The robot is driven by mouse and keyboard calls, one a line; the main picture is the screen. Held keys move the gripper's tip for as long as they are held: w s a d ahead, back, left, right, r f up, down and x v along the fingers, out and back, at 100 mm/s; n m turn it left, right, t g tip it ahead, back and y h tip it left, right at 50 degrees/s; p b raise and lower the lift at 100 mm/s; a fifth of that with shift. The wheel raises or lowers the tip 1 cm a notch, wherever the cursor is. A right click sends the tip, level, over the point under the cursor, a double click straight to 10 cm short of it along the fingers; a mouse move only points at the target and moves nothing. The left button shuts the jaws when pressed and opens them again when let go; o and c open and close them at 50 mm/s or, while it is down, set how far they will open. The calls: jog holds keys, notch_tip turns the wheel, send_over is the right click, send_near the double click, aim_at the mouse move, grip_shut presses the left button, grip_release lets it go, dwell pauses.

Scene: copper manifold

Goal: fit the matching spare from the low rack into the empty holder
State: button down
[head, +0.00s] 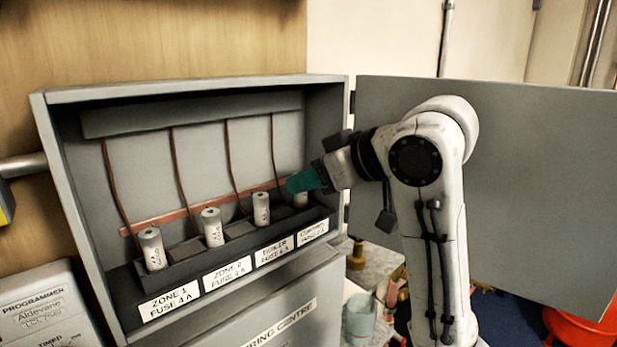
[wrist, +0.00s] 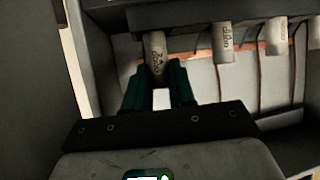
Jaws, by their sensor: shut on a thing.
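My gripper (head: 303,181) reaches into the open grey box from the right, at the rightmost holder. In the wrist view, its green fingers (wrist: 160,72) are shut on a white fuse (wrist: 155,45) with dark print. The fuse's far end meets the dark holder tray (wrist: 190,14); how deep it sits I cannot tell. In the head view this fuse (head: 301,200) is partly hidden by the fingers, above the rightmost label (head: 312,232). Three other fuses stand upright in the Zone 1 (head: 152,250), Zone 2 (head: 212,228) and boiler (head: 261,209) positions. I cannot make out the low rack.
The box's door (head: 540,190) stands open at the right, behind my arm. Copper wires and a copper bar (head: 160,217) run behind the fuses. A glass jar (head: 360,316) stands below right; a red bucket (head: 585,328) is on the floor.

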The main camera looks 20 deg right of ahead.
jog(key=shift+f+b, duration=0.3)
jog(key=shift+f, duration=0.3)
jog(key=c, duration=0.9)
grip_release()
jog(key=shift+o, duration=0.2)
jog(key=b+v, duration=0.1)
jog(key=v, duration=0.9)
jog(key=shift+s, duration=0.35)
jog(key=shift+d, duration=0.15)
